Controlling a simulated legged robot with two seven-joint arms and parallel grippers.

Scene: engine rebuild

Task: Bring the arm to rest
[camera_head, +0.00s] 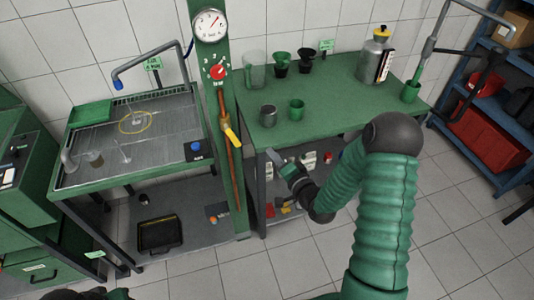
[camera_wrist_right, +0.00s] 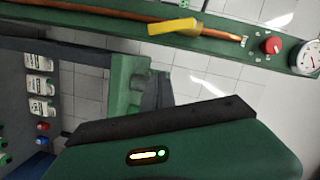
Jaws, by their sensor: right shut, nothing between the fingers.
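My right arm reaches in from the bottom right in the head view, with a ribbed green sleeve and a dark joint. Its gripper (camera_head: 279,160) is in front of the green workbench (camera_head: 340,112), below the level of its top and near its left leg. The gripper is shut and empty. In the right wrist view the gripper (camera_wrist_right: 150,88) shows partly behind its green housing. A dark and green piece at the bottom left edge of the head view seems to be part of my left arm; its gripper does not show.
A green post with a gauge (camera_head: 210,25), red knob (camera_head: 218,72) and yellow-handled valve (camera_head: 232,137) stands left of the gripper. The bench holds cups (camera_head: 297,109) and a bottle (camera_head: 375,55). A wash table (camera_head: 125,165) is left. Tiled floor (camera_head: 235,278) is clear in front.

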